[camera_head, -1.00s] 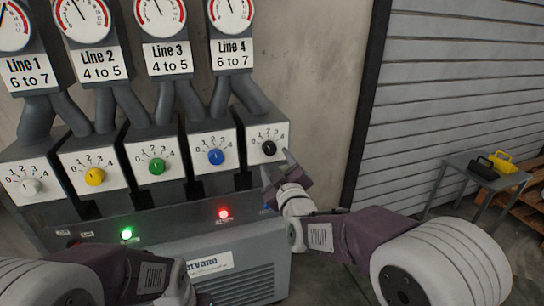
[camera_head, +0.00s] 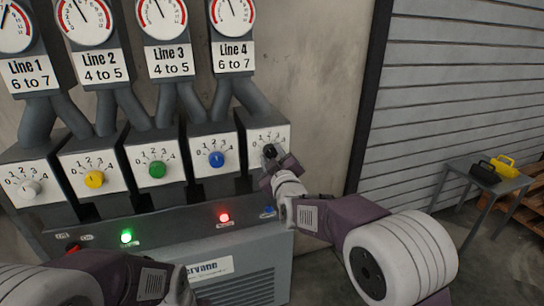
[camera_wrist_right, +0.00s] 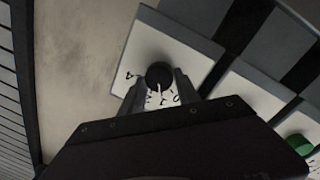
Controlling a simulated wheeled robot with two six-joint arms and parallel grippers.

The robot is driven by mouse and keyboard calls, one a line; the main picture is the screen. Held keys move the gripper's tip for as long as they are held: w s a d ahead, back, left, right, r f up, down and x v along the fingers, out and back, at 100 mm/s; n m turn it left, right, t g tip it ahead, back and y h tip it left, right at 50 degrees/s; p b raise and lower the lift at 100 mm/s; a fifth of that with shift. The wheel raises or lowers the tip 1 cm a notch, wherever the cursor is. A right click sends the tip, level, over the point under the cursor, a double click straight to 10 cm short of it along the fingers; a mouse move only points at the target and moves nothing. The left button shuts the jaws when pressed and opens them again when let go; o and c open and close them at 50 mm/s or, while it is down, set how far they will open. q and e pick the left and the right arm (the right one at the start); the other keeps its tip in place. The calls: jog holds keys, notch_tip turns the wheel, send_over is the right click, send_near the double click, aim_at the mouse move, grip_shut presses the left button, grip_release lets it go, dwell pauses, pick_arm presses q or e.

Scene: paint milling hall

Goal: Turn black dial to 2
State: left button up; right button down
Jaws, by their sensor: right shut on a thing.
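The black dial (camera_head: 269,151) is on the rightmost white scale plate (camera_head: 282,134), marked 0 to 4, under the Line 4 gauge. My right gripper (camera_head: 270,158) is shut on the black dial, with one finger on each side of it. The right wrist view shows the dial (camera_wrist_right: 158,75) between the fingers, its white pointer line towards the low numbers; I cannot tell the exact mark. The fingers hide part of the scale. My left arm is low at the bottom left; at most a dark sliver of its gripper shows at the bottom edge.
White (camera_head: 30,188), yellow (camera_head: 95,179), green (camera_head: 157,169) and blue (camera_head: 217,159) dials stand to the left of the black one. A green lamp (camera_head: 126,237) and a red lamp (camera_head: 224,217) glow below. A small table (camera_head: 462,166) stands at the right, clear of my arm.

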jog(key=shift+m+b, duration=0.4)
jog(key=shift+m, duration=2.2)
jog(key=shift+m+g, duration=0.3)
jog(key=c, duration=0.9)
grip_release()
jog(key=shift+r, duration=0.1)
jog(key=p+v, duration=0.1)
jog(key=v, duration=0.8)
